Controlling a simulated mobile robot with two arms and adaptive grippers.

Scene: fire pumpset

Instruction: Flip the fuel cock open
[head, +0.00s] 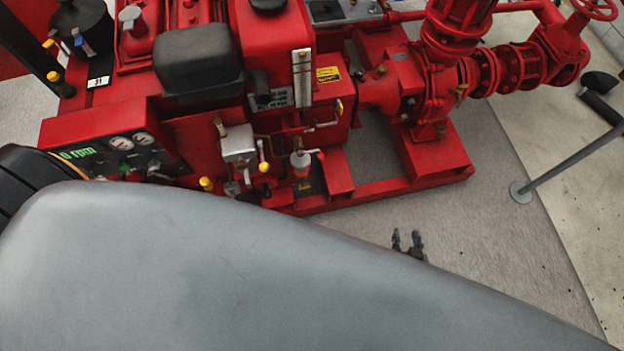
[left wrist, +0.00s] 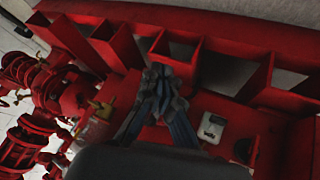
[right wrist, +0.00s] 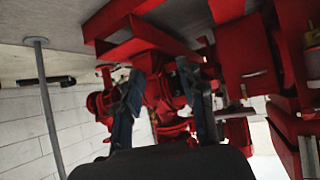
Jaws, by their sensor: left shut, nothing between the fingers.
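The red pumpset (head: 375,190) stands at the back in the head view. A small clear and orange bowl (head: 301,165) with a pale lever at its top is on its front side. This may be the fuel cock, but it is too small to tell. My left gripper is hidden in the head view. In the left wrist view my left gripper (left wrist: 160,88) is shut and empty, close to red frame parts. My right gripper (head: 407,239) is low over the grey floor, right of the bowl and apart from it. In the right wrist view its fingers (right wrist: 160,92) are apart and empty.
A large grey part of my own arm covers the lower head view. A gauge panel (head: 125,150) is at the left, and several yellow knobs lie near the bowl. Red pipes (head: 500,70) and a grey post (head: 570,160) stand at the right. Floor in front right is clear.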

